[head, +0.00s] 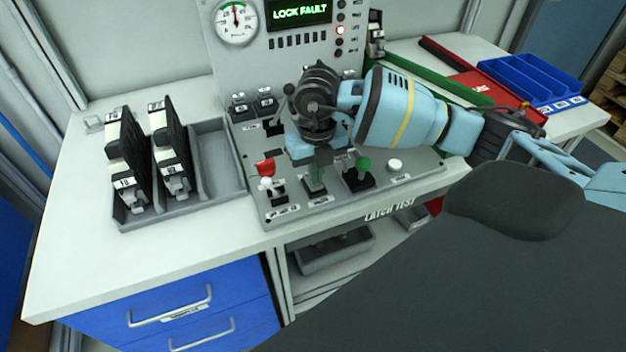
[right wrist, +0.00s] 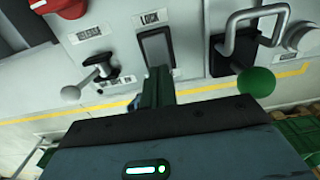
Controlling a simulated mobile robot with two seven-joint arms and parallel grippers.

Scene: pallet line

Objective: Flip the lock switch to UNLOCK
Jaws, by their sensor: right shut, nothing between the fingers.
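In the right wrist view the rocker (right wrist: 155,52) shows below a label reading LOCK. My right gripper (head: 320,165) is shut and empty, pointing down over the switch. Its dark green fingers (right wrist: 158,85) are at the lower end of the rocker in the wrist view; whether they touch it I cannot tell. They partly hide the switch's lower end and any label there. The display (head: 299,12) reads LOCK FAULT. My left gripper is not in view.
A red knob (head: 265,167) and a white-ball lever (head: 265,184) stand left of the switch. A green-ball lever (head: 363,164) and a white button (head: 395,165) are on the right. A grey tray (head: 222,165) with black units is further left.

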